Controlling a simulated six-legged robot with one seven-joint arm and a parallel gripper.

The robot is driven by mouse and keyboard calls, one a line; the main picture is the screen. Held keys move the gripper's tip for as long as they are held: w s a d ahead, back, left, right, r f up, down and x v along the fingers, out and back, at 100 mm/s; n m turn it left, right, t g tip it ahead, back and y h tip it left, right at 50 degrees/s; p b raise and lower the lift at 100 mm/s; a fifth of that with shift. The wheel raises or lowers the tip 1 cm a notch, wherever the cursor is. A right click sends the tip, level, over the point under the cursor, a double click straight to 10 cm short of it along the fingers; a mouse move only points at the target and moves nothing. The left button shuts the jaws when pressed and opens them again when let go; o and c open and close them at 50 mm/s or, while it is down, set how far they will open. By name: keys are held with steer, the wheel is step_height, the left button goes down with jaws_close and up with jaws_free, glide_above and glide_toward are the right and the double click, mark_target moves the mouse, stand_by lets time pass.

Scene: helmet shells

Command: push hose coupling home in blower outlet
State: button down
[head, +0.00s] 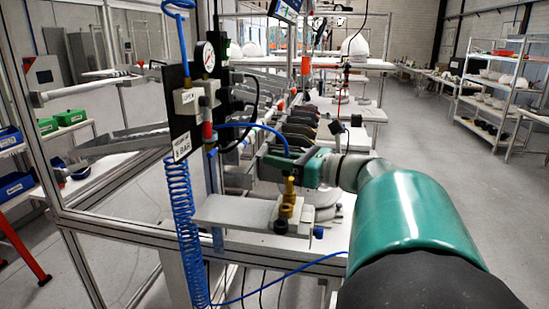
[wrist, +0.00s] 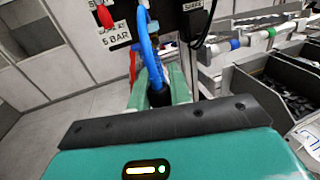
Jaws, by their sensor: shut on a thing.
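My gripper (head: 289,165) is shut on the hose coupling, just above a bracket beside the black panel. In the wrist view the coupling's black collar (wrist: 160,96) sits between the two green fingers, with the blue hose (wrist: 148,45) rising from it. In the head view the blue hose (head: 262,128) arches from the panel to the gripper. A brass piece (head: 290,187) points down below the fingers. Under it stands a brass fitting (head: 281,226) on the bracket, which looks like the blower outlet. I cannot tell whether the two brass parts touch or how deep the coupling sits.
The black panel (head: 181,130) carries a gauge (head: 208,57) and a 5 BAR label, close left of my gripper. A coiled blue hose (head: 183,220) hangs from it. The frame post (head: 205,20) stands behind. Grey bins (wrist: 285,92) lie right in the wrist view.

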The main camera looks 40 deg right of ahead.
steer(key=shift+f, duration=3.85)
steer(key=c, duration=1.2)
jaws_free()
steer(key=shift+f, duration=0.1)
steer(key=shift+s, duration=0.1)
steer(key=v, duration=1.3)
steer(key=shift+s, duration=0.35)
steer(key=shift+d, duration=0.1)
